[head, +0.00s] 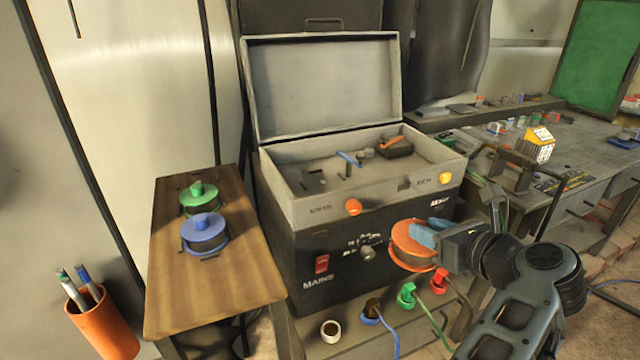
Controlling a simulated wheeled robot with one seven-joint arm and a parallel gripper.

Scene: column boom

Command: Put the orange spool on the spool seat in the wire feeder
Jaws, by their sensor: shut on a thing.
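The orange spool (408,247) is held by my gripper (428,236), whose blue fingers are shut on it. It hangs in front of the right part of the wire feeder's front panel, apart from the open compartment above. The wire feeder (325,255) is a dark box with a light upper tray, and its lid (325,88) stands open. Inside the tray are a dark block with an orange lever (393,145) and a small blue lever (349,159). The spool seat is not clearly made out; small dark parts show on the tray floor.
A wooden side table (215,285) at left holds a green spool (198,198) and a blue spool (204,233). An orange pen cup (102,325) stands at lower left. Coloured cable plugs (406,294) sit below the feeder. A cluttered workbench (590,165) is at right.

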